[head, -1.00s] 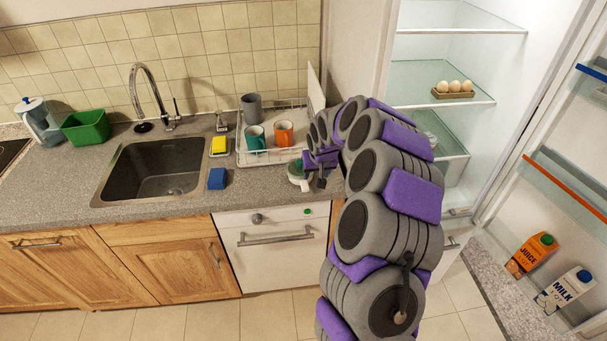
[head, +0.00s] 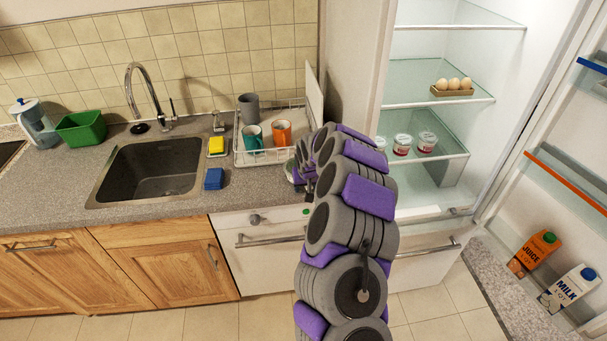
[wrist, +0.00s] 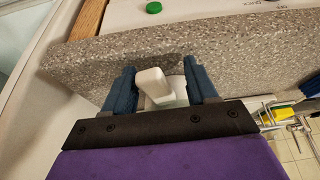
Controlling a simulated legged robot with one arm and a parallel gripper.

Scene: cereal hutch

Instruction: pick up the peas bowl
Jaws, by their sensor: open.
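The peas bowl (head: 291,170) is on the counter at the right end, in front of the dish rack. In the head view only its pale left edge with some green shows; my arm hides the rest. In the wrist view a white protruding part of what looks like the bowl (wrist: 154,84) lies between the two fingers. My gripper (wrist: 159,78) is open, with one dark blue finger on each side of this white part. I cannot tell whether either finger touches it. In the head view my gripper is mostly hidden at the end of my arm.
The dish rack (head: 238,158) holds a teal mug (head: 253,137), an orange mug (head: 281,134) and a grey cup (head: 249,108). A blue sponge (head: 214,179) and a yellow sponge (head: 216,145) lie left of it. The open fridge (head: 425,85) stands close on the right.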

